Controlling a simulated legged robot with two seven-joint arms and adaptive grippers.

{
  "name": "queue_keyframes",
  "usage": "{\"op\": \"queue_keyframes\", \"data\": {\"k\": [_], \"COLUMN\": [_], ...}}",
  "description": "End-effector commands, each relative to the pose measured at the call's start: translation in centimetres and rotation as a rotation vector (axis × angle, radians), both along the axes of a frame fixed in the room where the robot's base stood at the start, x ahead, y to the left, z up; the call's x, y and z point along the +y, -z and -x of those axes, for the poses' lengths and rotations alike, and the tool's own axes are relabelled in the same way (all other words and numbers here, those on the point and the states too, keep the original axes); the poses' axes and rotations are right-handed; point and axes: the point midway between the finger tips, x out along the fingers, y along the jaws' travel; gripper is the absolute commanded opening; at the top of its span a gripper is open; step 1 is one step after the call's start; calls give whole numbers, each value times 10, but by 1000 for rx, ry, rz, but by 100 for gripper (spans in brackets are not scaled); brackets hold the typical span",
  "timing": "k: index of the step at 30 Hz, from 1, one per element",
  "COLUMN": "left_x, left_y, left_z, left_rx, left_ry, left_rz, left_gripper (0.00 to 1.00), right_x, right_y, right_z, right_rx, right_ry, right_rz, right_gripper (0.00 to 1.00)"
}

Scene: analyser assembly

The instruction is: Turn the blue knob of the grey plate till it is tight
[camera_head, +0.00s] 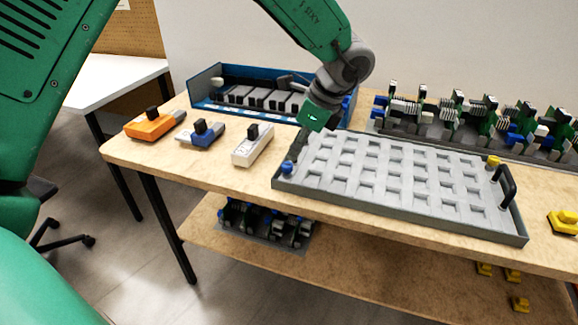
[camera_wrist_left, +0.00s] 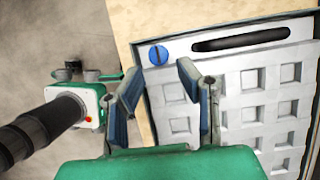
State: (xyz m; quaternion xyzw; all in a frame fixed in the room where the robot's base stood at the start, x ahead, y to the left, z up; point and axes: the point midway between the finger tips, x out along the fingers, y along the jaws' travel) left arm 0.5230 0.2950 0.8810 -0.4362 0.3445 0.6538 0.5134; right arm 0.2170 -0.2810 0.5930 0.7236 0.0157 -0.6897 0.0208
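The grey plate (camera_head: 400,215) lies on the wooden table, with a grid of square recesses and a black handle at its right end. Its blue knob (camera_head: 287,168) is at the near left corner. My left gripper (camera_head: 297,149) reaches down over the plate's left end. In the wrist view my left gripper (camera_wrist_left: 159,72) is open and empty, its fingertips apart on either side of the line to the knob.
A blue bin (camera_head: 208,82) of dark modules stands behind. Orange (camera_head: 150,127), blue (camera_head: 203,136) and white (camera_head: 253,148) blocks stand left of the plate. A rack of green boards (camera_head: 470,118) stands behind it. A yellow knob (camera_head: 493,160) is at the plate's far right corner.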

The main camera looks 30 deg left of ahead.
Motion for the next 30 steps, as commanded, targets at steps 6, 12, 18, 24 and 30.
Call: {"op": "queue_keyframes", "data": {"k": [6,12,18,24,30], "left_x": [14,20,21,20,20], "left_y": [36,49,50,50,50], "left_z": [4,5,5,5,5], "left_rx": [2,1,0,0,-1], "left_ry": [1,2,2,2,6], "left_rz": [-1,-1,0,0,0], "left_gripper": [30,30,30,0,0], "right_x": [0,0,0,0,0], "right_y": [9,12,11,11,11], "right_z": [0,0,0,0,0], "right_rx": [0,0,0,0,0], "right_ry": [0,0,0,0,0], "right_rz": [0,0,0,0,0], "right_gripper": [40,40,40,40,40]}}
